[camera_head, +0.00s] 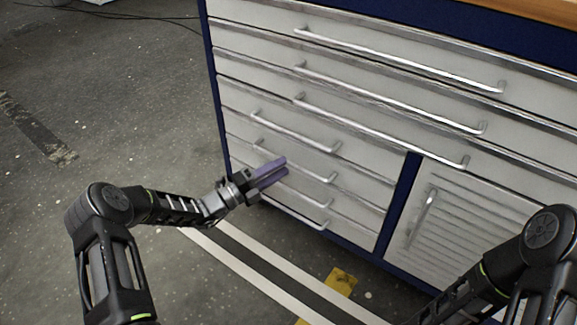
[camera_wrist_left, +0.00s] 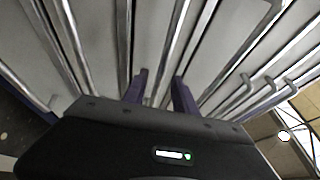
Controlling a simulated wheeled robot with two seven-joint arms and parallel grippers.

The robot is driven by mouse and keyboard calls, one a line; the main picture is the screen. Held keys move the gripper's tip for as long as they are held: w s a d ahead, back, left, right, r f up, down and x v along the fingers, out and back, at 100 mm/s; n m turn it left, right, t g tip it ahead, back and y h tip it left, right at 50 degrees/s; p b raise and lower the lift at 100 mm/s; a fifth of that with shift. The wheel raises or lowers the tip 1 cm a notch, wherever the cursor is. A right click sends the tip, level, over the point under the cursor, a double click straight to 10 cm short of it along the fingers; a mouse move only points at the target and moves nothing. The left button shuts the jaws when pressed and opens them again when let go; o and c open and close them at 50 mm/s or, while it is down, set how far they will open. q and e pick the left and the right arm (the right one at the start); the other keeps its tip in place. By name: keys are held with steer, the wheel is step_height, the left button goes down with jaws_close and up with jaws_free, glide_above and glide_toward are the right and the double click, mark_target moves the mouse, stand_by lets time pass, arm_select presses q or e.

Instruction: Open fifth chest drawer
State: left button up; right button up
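The grey chest has long handles on its upper drawers and shorter handles on the lower left ones. The fifth drawer's handle (camera_head: 312,174) is a silver bar, second from the bottom in the left column. The drawers look shut. My left gripper (camera_head: 286,166) has purple fingers and is at the left part of this handle, hiding some of it. The fingers are apart, also in the left wrist view (camera_wrist_left: 160,88). I cannot tell whether the bar lies between them or whether they touch it. My right arm shows at the lower right, but its gripper is out of view.
The fourth drawer's handle (camera_head: 293,136) is just above, and the bottom handle (camera_head: 295,216) just below my left gripper. A ribbed cabinet door (camera_head: 455,225) is on the right. The speckled floor (camera_head: 110,130) left of the chest is mostly clear.

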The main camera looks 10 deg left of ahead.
arm_select(q)
steer(key=shift+b+x, duration=0.35)
steer(key=shift+x, duration=1.35)
jaws_close()
